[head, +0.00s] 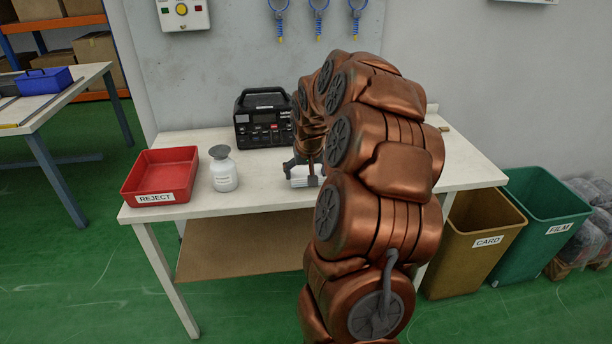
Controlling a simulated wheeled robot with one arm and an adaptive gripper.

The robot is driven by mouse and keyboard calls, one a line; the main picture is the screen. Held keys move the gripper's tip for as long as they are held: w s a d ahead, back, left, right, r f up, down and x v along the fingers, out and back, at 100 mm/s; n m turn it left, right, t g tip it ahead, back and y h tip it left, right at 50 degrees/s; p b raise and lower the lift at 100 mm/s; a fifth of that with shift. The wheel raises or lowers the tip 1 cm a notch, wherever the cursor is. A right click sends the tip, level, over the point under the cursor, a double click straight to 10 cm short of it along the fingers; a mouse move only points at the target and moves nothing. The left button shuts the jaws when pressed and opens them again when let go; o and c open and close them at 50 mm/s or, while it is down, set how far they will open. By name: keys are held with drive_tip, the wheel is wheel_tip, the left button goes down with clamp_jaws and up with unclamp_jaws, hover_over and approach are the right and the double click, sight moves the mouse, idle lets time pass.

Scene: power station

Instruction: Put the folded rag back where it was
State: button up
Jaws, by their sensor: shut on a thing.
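My gripper (304,175) is low over the white workbench (257,195), near its front edge, left of my copper-coloured arm. It is shut on a small pale folded thing, which looks like the folded rag (301,176). The arm and fingers hide part of it. I cannot tell whether the rag touches the bench top or is just above it.
A red tray labelled REJECT (161,174), a white bottle with a grey top (223,170) and a black power unit (263,118) stand on the bench. Bins labelled CARD (473,243) and FILM (540,220) stand at right. The bench behind my arm is hidden.

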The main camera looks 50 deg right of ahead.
drive_tip(key=shift+f, duration=0.55)
drive_tip(key=shift+f, duration=0.15)
drive_tip(key=o, duration=0.8)
drive_tip(key=shift+c, duration=0.2)
